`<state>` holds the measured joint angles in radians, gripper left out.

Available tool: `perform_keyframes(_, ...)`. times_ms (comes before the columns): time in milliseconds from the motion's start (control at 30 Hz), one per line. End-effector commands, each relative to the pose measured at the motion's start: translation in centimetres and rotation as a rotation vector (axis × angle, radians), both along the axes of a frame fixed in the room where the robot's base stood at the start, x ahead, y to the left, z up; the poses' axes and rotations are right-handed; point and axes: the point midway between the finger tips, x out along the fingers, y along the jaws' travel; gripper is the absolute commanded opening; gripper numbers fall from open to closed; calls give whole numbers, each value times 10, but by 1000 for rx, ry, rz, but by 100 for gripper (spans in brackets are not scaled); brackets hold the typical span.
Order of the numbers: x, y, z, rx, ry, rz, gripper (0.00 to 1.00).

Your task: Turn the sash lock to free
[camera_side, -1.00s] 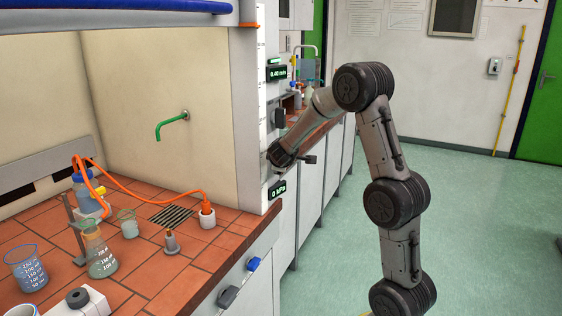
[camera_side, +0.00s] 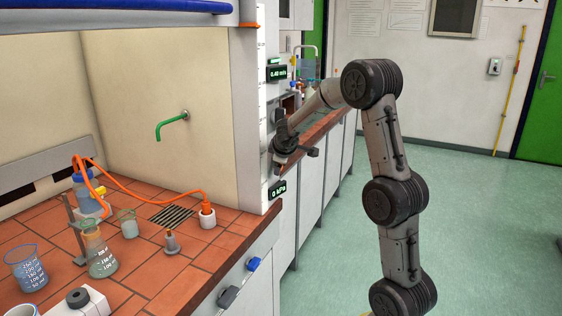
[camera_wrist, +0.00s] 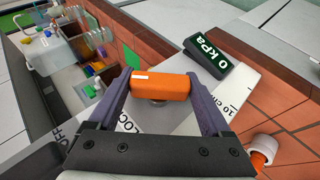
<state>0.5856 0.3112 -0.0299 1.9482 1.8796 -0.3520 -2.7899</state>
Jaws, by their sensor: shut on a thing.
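The sash lock is an orange handle (camera_wrist: 160,87) with a small white mark, on a pale post; in the wrist view it lies crosswise between my fingers. My gripper (camera_wrist: 160,92) is shut on it, one dark finger at each end. Black letters reading "LOC" (camera_wrist: 126,124) show beside the left finger, the rest covered. A green patch (camera_wrist: 131,60) shows just beyond the handle's left end. In the side view my gripper (camera_side: 281,165) is at the fume hood's front post, and the handle is mostly hidden by it.
A display reading 0 kPa (camera_wrist: 208,50) sits close to the right of the handle. The tiled bench (camera_side: 140,262) with a beaker (camera_side: 27,268), a flask (camera_side: 99,254) and orange tubing is left of the post. The green floor at right is open.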

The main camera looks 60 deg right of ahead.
Motion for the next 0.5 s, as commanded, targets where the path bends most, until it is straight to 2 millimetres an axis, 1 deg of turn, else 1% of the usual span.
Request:
perform_keyframes(333, 0, 0, 0, 1, 1, 1, 27)
perform_keyframes(367, 0, 0, 0, 1, 1, 1, 86)
perform_keyframes(433, 0, 0, 0, 1, 1, 1, 99)
perform_keyframes(500, 0, 0, 0, 1, 2, 0, 100)
